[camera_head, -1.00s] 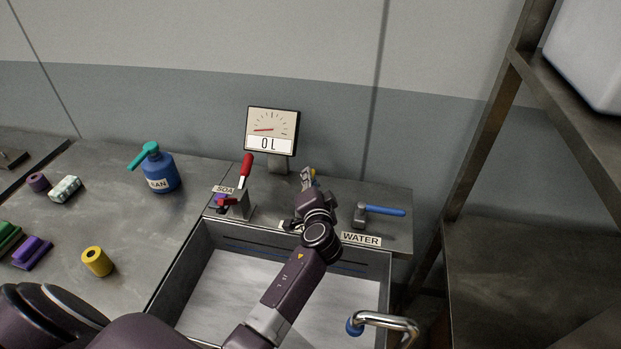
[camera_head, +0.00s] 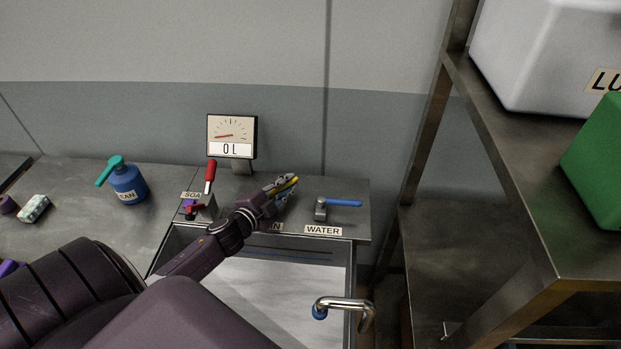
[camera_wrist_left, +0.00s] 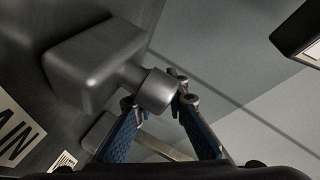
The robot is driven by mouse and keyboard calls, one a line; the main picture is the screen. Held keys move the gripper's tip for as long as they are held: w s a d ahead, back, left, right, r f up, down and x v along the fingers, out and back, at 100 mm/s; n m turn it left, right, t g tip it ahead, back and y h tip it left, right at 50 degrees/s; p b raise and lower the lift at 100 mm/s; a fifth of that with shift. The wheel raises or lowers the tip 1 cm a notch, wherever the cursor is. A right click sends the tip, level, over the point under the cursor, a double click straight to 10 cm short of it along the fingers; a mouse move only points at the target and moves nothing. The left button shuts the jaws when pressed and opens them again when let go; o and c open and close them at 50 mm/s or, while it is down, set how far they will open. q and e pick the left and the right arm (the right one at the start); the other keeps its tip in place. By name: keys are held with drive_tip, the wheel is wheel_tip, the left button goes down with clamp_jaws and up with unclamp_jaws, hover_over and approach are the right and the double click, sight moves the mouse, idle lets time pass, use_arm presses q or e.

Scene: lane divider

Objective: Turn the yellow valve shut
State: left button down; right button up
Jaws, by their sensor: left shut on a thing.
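My left gripper (camera_head: 284,187) reaches over the counter behind the sink, between the red and blue levers. It is shut on the yellow valve's lever (camera_head: 288,185), of which only a yellow strip shows between the fingers, pointing up and to the right. In the left wrist view, the grey valve body (camera_wrist_left: 95,62) with its round stub lies just ahead of the left gripper's blue-padded fingers (camera_wrist_left: 160,105); no yellow shows there. The valve's label (camera_head: 275,227) is partly hidden by my arm. My right gripper is not in view.
The red lever (camera_head: 210,172) stands upright; the blue WATER lever (camera_head: 343,203) points right. A blue bottle (camera_head: 129,184) stands left. The sink (camera_head: 270,290) with a bent tap (camera_head: 345,305) is in front. A metal rack (camera_head: 500,150) stands right.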

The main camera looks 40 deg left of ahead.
use_arm(q)
drive_tip(key=shift+s+d+m+h, duration=0.15)
drive_tip(key=shift+d+m+h, duration=0.25)
drive_tip(key=shift+m+h, duration=0.45)
drive_tip(key=shift+s+d+m+h+b, duration=0.15)
drive_tip(key=shift+d+m+h, duration=0.25)
drive_tip(key=shift+h, duration=0.35)
drive_tip(key=shift+s+d+m+h+b, duration=0.15)
drive_tip(key=shift+m+h, duration=0.3)
drive_tip(key=shift+h, duration=0.25)
drive_tip(key=c, duration=1.9)
unclamp_jaws()
drive_tip(key=shift+v, duration=3.7)
drive_tip(key=shift+r, duration=0.1)
